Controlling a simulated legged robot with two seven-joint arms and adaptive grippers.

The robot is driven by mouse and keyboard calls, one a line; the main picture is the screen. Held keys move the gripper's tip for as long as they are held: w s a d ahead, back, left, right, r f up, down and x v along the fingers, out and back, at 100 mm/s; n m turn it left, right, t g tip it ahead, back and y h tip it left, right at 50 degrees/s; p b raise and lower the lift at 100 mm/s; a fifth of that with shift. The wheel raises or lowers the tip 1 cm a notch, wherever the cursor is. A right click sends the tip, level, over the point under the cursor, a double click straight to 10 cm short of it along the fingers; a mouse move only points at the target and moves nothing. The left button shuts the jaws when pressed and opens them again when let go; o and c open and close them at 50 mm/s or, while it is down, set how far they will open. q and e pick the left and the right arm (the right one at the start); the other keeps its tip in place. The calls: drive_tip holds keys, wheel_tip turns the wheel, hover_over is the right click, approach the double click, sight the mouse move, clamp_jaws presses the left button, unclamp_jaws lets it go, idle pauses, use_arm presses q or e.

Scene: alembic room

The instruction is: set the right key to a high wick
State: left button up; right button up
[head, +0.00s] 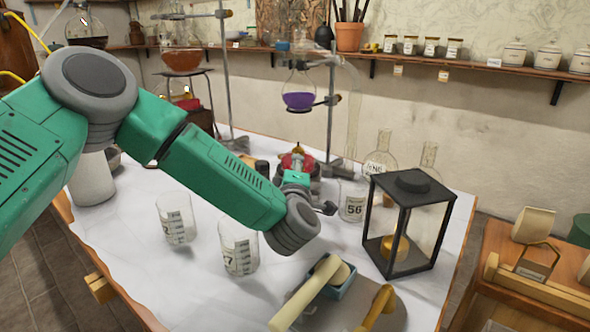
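My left arm comes in from the left. Its gripper (300,180) points away from me over the middle of the table, and the wrist hides most of it. I cannot tell whether its fingers are open or shut. A red, round-bodied device (297,160) with a small brass-coloured top stands just beyond the gripper, partly hidden by it. It may be the burner with the keys, but no key can be made out. I cannot tell whether the gripper touches it. My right gripper is not in view.
Beakers (239,250) stand in front of my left arm. A black glass lantern (408,225) and flasks (354,203) stand to the right. A stand holds a purple flask (299,100) behind.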

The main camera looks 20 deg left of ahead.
use_arm(q)
drive_tip(key=v, duration=0.7)
drive_tip(key=shift+w, duration=0.1)
